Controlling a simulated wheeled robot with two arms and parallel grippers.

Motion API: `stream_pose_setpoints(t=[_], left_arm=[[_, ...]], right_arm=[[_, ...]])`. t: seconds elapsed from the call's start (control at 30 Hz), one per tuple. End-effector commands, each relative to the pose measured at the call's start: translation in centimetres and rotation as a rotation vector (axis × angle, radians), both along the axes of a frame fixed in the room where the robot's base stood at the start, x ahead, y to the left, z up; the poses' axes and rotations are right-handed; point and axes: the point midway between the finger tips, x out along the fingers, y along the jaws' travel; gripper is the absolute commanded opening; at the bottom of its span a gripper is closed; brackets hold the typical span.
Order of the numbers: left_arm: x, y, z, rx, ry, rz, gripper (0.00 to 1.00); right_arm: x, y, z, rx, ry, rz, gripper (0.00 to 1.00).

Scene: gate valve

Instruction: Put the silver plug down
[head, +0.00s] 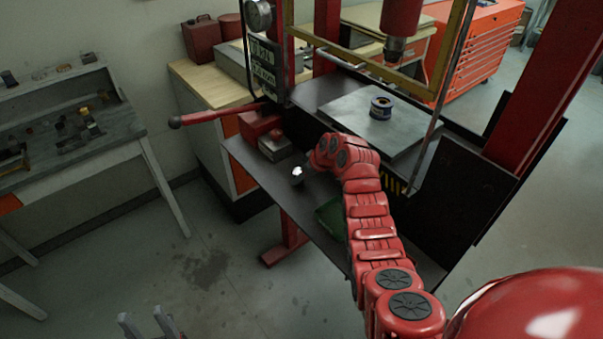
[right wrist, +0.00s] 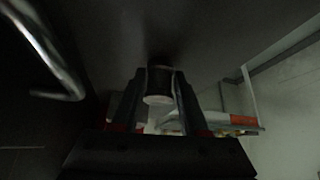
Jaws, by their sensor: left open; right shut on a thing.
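The silver plug (right wrist: 158,88) is a short cylinder with a pale round end, between the two dark fingers of my right gripper (right wrist: 159,100) in the right wrist view. A dark surface lies close behind it; I cannot tell whether the plug touches it. In the head view a bright, shiny spot, likely the plug (head: 297,171), shows over the dark shelf (head: 255,171) of the press, at the end of my red right arm. My right gripper is mostly dark and small there. My left gripper (head: 146,324) is open and empty at the bottom edge, over the floor.
A green tray (head: 331,216) lies on the shelf, partly behind my right arm. A red lever (head: 215,114) sticks out left.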

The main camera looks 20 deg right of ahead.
Motion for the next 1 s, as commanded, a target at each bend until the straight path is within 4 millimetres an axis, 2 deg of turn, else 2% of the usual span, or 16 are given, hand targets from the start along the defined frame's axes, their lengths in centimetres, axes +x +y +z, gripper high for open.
stream_pose_setpoints(t=[0.3, 0.33, 0.47, 0.5, 0.83, 1.0], left_arm=[[0.0, 0.0, -0.4, 0.000, 0.001, 0.000, 0.50], [0.0, 0.0, -0.3, 0.000, 0.000, 0.000, 0.50], [0.0, 0.0, -0.3, 0.000, 0.000, 0.000, 0.50], [0.0, 0.0, -0.3, 0.000, 0.000, 0.000, 0.50], [0.0, 0.0, 0.2, 0.000, 0.000, 0.000, 0.50], [0.0, 0.0, -0.8, 0.000, 0.001, 0.000, 0.50]], right_arm=[[0.0, 0.0, -0.4, 0.000, -0.002, -0.001, 0.00], [0.0, 0.0, -0.3, 0.000, -0.001, -0.001, 0.48], [0.0, 0.0, -0.2, 0.000, 0.000, 0.000, 0.71], [0.0, 0.0, -0.3, 0.000, 0.000, 0.000, 0.74], [0.0, 0.0, 0.1, 0.001, 0.002, 0.000, 0.74], [-0.6, -0.5, 0.7, 0.001, 0.001, -0.002, 0.74]])
